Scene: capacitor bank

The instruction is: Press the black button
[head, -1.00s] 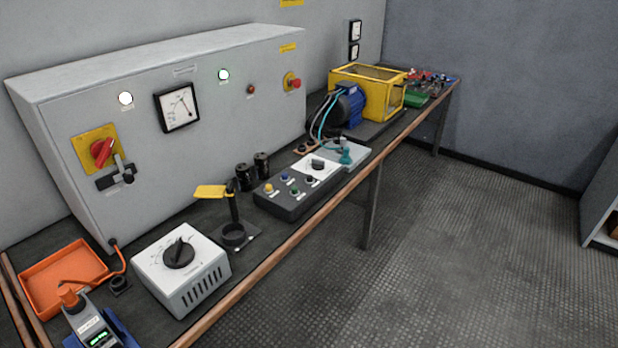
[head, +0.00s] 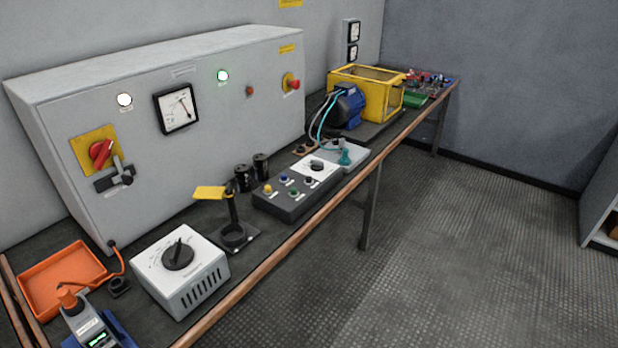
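A dark control box (head: 283,207) lies on the bench, in the middle of the head view. Its sloped top carries small push buttons with white labels. The black button (head: 308,181) is on the right side of this top. A yellow button (head: 267,189), a blue button (head: 284,179) and a green button (head: 293,194) are to its left. A black rotary knob on a white plate (head: 317,165) is just behind it. The black button is small here, and I cannot tell whether it is pressed in. Neither of my grippers shows in the head view.
A white knob box (head: 190,290), a black stand with a yellow flag (head: 210,193) and an orange tray (head: 50,300) are to the left. A blue motor (head: 348,108) is beyond. The floor (head: 440,230) in front is clear.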

